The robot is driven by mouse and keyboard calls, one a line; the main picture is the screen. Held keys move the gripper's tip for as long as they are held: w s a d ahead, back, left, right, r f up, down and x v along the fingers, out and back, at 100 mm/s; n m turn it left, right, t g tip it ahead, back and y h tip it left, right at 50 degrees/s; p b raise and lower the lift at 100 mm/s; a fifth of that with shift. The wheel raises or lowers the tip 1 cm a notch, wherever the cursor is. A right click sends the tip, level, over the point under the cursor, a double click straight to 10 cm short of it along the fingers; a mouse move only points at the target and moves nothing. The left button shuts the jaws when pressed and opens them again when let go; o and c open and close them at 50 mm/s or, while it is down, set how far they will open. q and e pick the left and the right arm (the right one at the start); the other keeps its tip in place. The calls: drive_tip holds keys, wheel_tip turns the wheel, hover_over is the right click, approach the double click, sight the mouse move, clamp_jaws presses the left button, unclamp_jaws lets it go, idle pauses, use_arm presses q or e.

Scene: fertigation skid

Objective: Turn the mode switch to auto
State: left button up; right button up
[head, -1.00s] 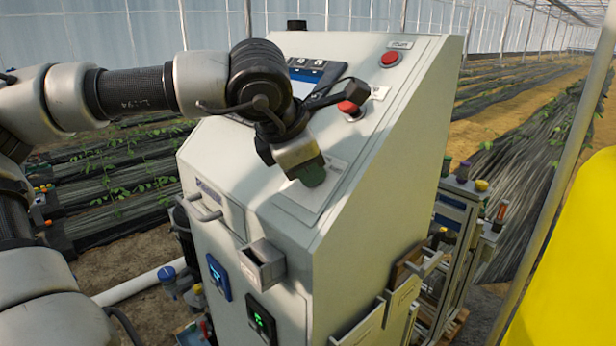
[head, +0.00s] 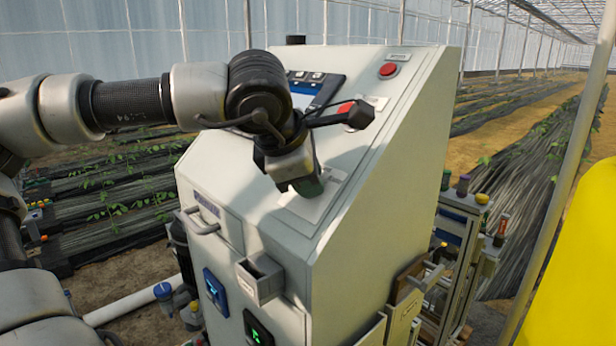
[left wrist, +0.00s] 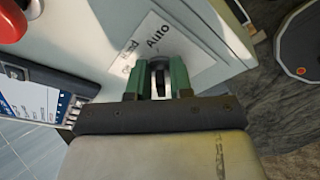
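The sloped panel of the pale grey cabinet (head: 370,165) carries a white label plate (head: 328,192). In the left wrist view the plate (left wrist: 178,45) reads "Auto" and "Hand", with a third word partly covered. The mode switch (left wrist: 159,66), a small round knob with a dark grip, sits at the plate's lower edge. My left gripper (head: 308,186) is down at the panel. Its green fingers (left wrist: 158,82) stand on both sides of the knob and look closed on its grip. The knob's pointing direction is hidden. My right gripper is not in view.
Higher on the panel are a screen (head: 305,88), a red button (head: 388,70) and another red button (head: 346,107) partly covered by my gripper. A small open box (head: 262,278) juts from the front. A post (head: 568,170) and a yellow surface (head: 580,250) stand at right.

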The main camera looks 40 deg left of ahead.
use_arm(q)
drive_tip(key=shift+o, duration=1)
drive_tip(key=a+v, duration=0.1)
drive_tip(key=v, duration=1)
drive_tip(key=shift+d, duration=0.45)
drive_tip(key=shift+w, duration=0.1)
